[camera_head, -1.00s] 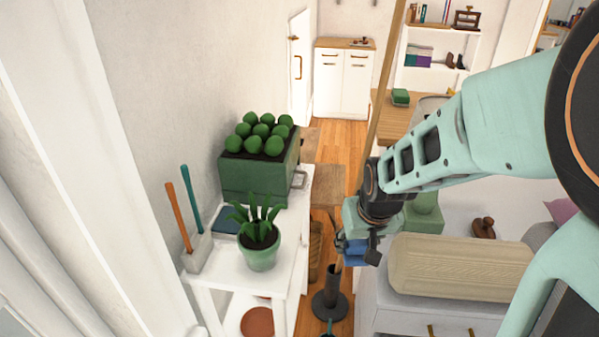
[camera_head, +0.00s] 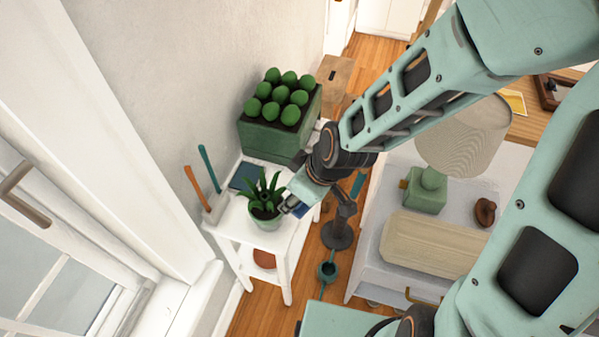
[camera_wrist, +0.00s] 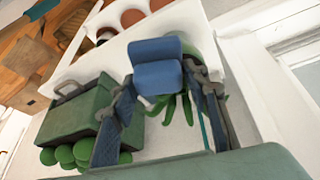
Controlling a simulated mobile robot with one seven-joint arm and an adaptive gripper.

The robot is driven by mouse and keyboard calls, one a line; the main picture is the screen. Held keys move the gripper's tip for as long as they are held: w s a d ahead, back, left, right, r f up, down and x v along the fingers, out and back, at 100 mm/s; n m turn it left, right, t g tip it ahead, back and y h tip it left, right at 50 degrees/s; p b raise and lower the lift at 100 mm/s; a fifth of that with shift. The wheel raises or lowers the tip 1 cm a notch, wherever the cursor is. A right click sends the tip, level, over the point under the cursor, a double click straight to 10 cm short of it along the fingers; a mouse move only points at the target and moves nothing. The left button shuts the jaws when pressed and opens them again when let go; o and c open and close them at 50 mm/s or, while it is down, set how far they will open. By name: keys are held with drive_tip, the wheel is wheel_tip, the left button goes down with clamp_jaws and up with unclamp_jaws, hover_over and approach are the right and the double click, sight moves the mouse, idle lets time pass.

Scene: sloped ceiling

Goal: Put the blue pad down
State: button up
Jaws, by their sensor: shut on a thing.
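My gripper (camera_head: 291,204) is over the front right part of the white side table (camera_head: 243,229), close beside the potted plant (camera_head: 266,208). It is shut on the blue pad (camera_wrist: 157,75), which shows between the two fingers in the wrist view. In the head view only a small blue piece of the pad (camera_head: 301,210) shows at the gripper's tip. In the wrist view the pad hides much of the plant (camera_wrist: 186,108). I cannot tell whether the pad touches the table.
The green planter with round plants (camera_head: 271,140) stands at the table's back. A holder with orange and teal handles (camera_head: 215,208) stands at the left edge.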

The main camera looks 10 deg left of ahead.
drive_tip(key=w+a+f+b, duration=0.1)
drive_tip(key=w+f+b, duration=0.2)
drive_tip(key=w+b, duration=0.1)
drive_tip(key=w+a+f+b, duration=0.1)
drive_tip(key=w+f+b, duration=0.2)
drive_tip(key=w+b, duration=0.1)
drive_tip(key=w+a+f+b, duration=0.2)
drive_tip(key=w+f+b, duration=0.1)
drive_tip(key=w+b, duration=0.1)
drive_tip(key=shift+w+f, duration=0.1)
drive_tip(key=shift+w, duration=0.15)
drive_tip(key=shift+w+a+f+b, duration=0.1)
drive_tip(key=shift+w+f+b, duration=0.1)
drive_tip(key=shift+f+b, duration=0.15)
drive_tip(key=shift+w+f+b, duration=0.15)
drive_tip(key=shift+f+b, duration=1.05)
drive_tip(key=shift+f, duration=0.35)
drive_tip(key=shift+f, duration=0.2)
drive_tip(key=o, duration=1.3)
drive_tip(key=shift+r, duration=0.1)
drive_tip(key=shift+c, duration=0.2)
